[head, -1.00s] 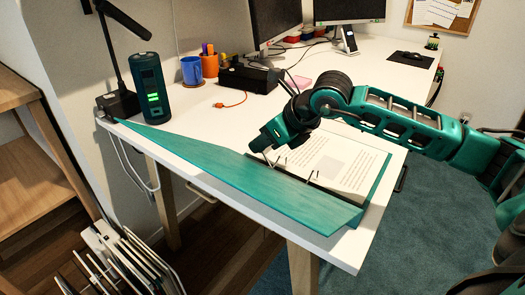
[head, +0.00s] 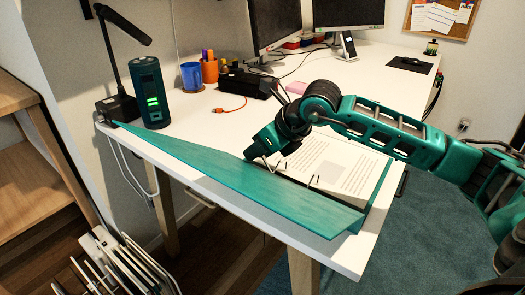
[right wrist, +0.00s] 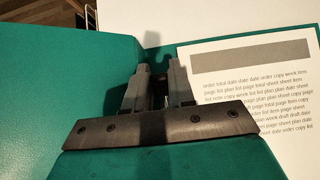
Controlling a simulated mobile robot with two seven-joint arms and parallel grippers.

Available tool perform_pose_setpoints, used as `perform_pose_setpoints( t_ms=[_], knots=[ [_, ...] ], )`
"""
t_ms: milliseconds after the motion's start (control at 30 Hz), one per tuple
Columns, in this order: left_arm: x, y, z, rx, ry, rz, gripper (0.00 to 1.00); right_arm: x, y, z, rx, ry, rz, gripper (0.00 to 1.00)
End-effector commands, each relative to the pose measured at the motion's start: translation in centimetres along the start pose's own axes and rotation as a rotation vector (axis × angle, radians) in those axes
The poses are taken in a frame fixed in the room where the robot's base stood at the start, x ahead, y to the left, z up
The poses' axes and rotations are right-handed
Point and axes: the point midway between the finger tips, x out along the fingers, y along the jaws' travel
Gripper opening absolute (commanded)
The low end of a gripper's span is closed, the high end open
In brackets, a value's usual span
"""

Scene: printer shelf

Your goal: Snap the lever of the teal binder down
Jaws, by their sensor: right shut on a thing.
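The teal binder (head: 290,199) lies open on the white desk near its front edge, its cover spread out to the left. White printed pages (head: 342,165) lie on its right side, and thin metal rings (head: 313,182) stand along the spine. My right gripper (head: 258,157) is low over the far part of the spine. In the right wrist view its two grey fingers (right wrist: 159,90) are close together on a small dark piece, which I take to be the binder's lever; the fingers hide most of it. My left gripper is not in view.
A dark teal cylinder with green lights (head: 149,92) and a desk lamp (head: 119,70) stand at the back left. A blue cup (head: 191,76), an orange cup (head: 210,70) and monitors stand behind. A rack of thin boards (head: 105,260) stands on the floor at lower left.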

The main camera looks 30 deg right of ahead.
Motion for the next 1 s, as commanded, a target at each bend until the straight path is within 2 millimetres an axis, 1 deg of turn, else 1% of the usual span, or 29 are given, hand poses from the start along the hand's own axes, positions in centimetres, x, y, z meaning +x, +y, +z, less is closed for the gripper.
perform_pose_setpoints(
  t_ms=[700,1000],
  knots=[
    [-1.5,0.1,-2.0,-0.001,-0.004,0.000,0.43,0.6,0.0,0.1,0.000,0.119,0.000,0.13],
    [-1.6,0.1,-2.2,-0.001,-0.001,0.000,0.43,0.8,0.0,0.0,0.000,0.131,0.000,0.13]
  ],
)
